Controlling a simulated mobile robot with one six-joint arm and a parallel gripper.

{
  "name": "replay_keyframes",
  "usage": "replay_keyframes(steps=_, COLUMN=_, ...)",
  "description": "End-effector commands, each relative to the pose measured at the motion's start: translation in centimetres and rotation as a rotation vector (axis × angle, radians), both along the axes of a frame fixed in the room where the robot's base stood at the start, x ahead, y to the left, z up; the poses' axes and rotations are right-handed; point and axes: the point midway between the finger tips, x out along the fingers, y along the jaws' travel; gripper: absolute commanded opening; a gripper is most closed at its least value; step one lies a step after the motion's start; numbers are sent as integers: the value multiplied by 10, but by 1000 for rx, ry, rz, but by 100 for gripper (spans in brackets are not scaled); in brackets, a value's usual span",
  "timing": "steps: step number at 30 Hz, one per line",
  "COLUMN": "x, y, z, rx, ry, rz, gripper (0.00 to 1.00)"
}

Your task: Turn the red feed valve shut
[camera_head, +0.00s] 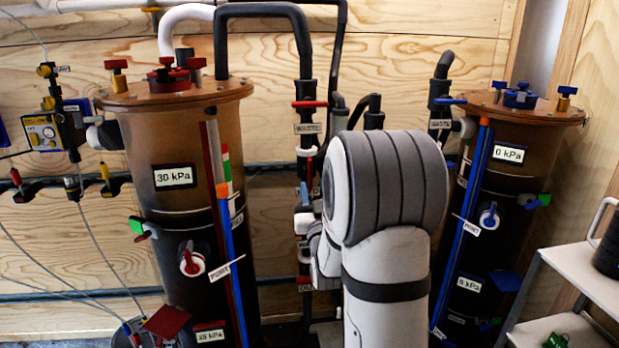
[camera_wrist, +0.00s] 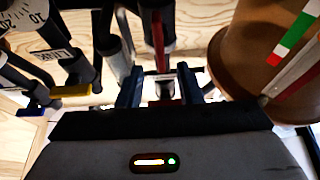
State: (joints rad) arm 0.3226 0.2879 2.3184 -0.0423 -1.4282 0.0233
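In the wrist view a red lever (camera_wrist: 158,38) on a dark pipe lies beyond and between my gripper's fingertips. My gripper (camera_wrist: 159,84) has its two dark blue fingers apart, with a visible gap and nothing clearly clamped. Contact with the lever cannot be told. In the head view a red handle (camera_head: 309,104) lies crosswise on the dark vertical pipe between the two tanks, above a small label. Another red handle (camera_head: 305,280) shows low on the same line. Which of these is the feed valve cannot be told.
The red-topped tank (camera_head: 175,130) stands left and the blue-topped tank (camera_head: 510,170) right, with hoses above. In the wrist view a brown tank (camera_wrist: 260,60) is close on the right, and a yellow-handled valve (camera_wrist: 70,90) on the left. A white shelf (camera_head: 575,265) stands at right.

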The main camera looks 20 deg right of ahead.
Motion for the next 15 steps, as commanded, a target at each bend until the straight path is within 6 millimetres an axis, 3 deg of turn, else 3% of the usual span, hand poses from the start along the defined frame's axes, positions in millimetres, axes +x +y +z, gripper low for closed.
replay_keyframes(steps=9, x=43, y=-13, z=21, rx=-1, ry=-3, rz=0, gripper=33)
replay_keyframes(steps=15, x=61, y=-18, z=28, rx=-1, ry=-2, rz=0, gripper=33)
